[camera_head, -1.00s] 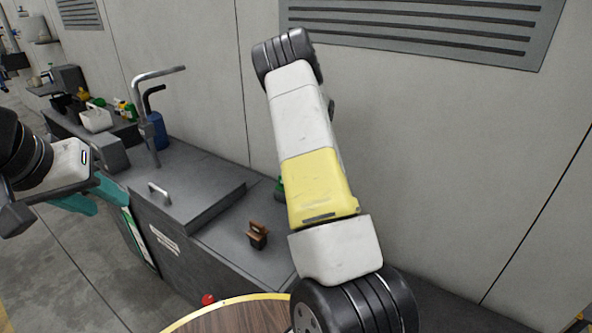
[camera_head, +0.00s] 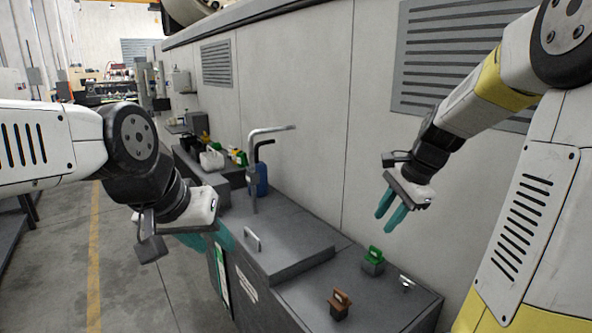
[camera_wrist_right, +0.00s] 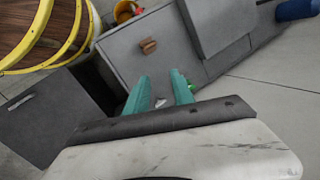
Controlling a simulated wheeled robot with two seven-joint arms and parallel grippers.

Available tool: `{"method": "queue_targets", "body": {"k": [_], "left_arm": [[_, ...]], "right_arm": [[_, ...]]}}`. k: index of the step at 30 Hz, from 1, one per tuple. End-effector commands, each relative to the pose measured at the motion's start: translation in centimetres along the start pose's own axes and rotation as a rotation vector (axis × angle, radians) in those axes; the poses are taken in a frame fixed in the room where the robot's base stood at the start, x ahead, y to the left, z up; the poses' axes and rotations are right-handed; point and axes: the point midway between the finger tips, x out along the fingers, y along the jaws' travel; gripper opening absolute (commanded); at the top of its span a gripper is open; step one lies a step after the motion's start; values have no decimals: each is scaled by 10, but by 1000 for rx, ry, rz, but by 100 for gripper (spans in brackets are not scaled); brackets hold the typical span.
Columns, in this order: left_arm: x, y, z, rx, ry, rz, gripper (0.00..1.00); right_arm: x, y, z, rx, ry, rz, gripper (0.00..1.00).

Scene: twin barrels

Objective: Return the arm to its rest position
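My right gripper (camera_head: 391,210) hangs in the air in front of the wall, above the grey bench. Its two teal fingers are apart with nothing between them; they also show in the right wrist view (camera_wrist_right: 162,92). My left gripper (camera_head: 207,239) is at the left of the bench, near its front side. Its teal fingers are seen at an angle, and I cannot tell how far apart they are. I see nothing held in it.
The grey bench (camera_head: 290,222) carries a brown-handled block (camera_head: 340,304), a green-handled block (camera_head: 373,262), a tap (camera_head: 252,165) and a blue canister (camera_head: 262,180). A wooden barrel with yellow hoops (camera_wrist_right: 50,30) stands beside the bench. Open floor (camera_head: 140,290) lies at the left.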

Motion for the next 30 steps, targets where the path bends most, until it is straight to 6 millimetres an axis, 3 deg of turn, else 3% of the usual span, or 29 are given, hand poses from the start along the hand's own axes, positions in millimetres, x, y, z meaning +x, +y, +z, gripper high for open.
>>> {"method": "queue_targets", "body": {"k": [1,6,13,20,30], "left_arm": [[0,0,0,0,0,0,38],[0,0,0,0,0,0,38],[0,0,0,0,0,0,38],[0,0,0,0,0,0,38],[0,0,0,0,0,0,38]], "right_arm": [[-16,6,18,-110,3,-28,29],[-50,35,70,-502,45,-85,29],[-77,81,121,-996,167,-116,29],[-82,108,140,-1255,253,-100,29],[-82,111,142,-1281,262,-95,29]]}}
